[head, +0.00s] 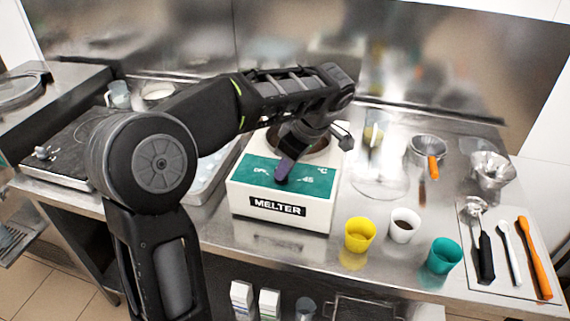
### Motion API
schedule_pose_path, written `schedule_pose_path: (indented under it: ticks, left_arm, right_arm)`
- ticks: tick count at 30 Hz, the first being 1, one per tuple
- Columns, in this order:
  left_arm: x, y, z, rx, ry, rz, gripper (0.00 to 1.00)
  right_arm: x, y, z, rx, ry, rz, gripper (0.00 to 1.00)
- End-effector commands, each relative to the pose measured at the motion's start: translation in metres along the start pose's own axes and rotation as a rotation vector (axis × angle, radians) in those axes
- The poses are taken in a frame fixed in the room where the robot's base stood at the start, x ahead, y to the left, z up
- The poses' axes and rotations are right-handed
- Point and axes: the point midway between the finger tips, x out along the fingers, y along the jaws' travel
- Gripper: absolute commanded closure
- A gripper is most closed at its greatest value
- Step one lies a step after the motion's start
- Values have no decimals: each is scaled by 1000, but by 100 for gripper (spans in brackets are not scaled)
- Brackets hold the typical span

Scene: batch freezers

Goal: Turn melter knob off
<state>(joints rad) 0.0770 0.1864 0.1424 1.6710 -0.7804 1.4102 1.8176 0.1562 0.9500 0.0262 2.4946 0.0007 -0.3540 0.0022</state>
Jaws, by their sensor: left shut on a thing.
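The melter (281,222) is a white box with a green front panel and a "MELTER" label, standing on the steel counter. Its panel shows "OFF" on the left and "45" with "°C" on the right. My left arm reaches over from the left, and my left gripper (284,172) points down at the middle of the panel. My right gripper does not show.
Yellow (359,235), white (404,226) and teal (444,256) cups stand right of the melter. A tray (513,281) with spatulas and spoons lies at the far right. An orange-handled sieve (430,150) and a metal strainer (491,169) sit behind. A steel wall closes the back.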

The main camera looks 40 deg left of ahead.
Motion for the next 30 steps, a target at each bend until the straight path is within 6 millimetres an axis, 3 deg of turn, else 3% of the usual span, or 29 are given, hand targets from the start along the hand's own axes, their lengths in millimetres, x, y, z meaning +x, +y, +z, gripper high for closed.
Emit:
schedule_pose_path:
  ticks: [7, 8, 15, 24, 30]
  left_arm:
    - [0, 0, 0, -3, -2, 1, 100]
    - [0, 0, 0, -3, -2, 1, 86]
    - [0, 0, 0, -2, -1, 1, 66]
    - [-2, 0, 0, -1, -1, 1, 65]
    - [-19, 0, -1, 1, -1, 2, 65]
  right_arm:
    - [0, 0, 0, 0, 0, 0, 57]
    - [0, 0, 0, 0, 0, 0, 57]
    - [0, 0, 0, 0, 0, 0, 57]
    - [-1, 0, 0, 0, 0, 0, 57]
    - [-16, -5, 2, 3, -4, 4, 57]
